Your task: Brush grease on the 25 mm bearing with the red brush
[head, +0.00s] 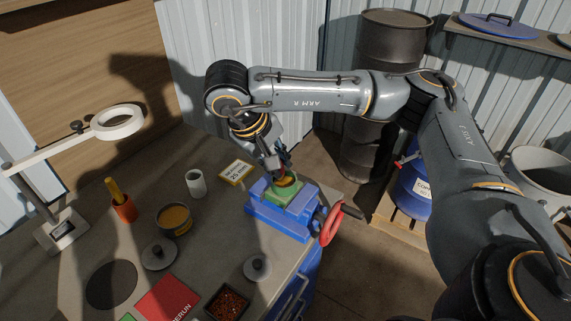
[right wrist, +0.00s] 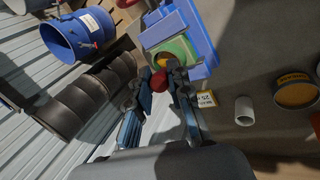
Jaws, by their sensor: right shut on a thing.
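The blue vise (head: 262,221) stands at the bench's right edge and holds a green block (head: 283,197). A round ring with an orange-yellow centre, seemingly the bearing (head: 287,180), sits at the green block; it also shows in the right wrist view (right wrist: 162,61). My right gripper (head: 279,160) is right above it, pointing down. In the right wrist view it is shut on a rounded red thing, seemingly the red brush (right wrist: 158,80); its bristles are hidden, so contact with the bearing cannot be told. An open tin of yellow grease (head: 175,219) stands left of the vise. My left gripper is out of view.
A yellow "25" sign (head: 235,172) and white cup (head: 195,183) stand near the vise. An orange cup (head: 125,209) holds a yellow-handled tool. Lids (head: 158,254), a bead tray (head: 227,304) and a red mat (head: 170,300) lie in front. A red vise handle (head: 331,226) juts right.

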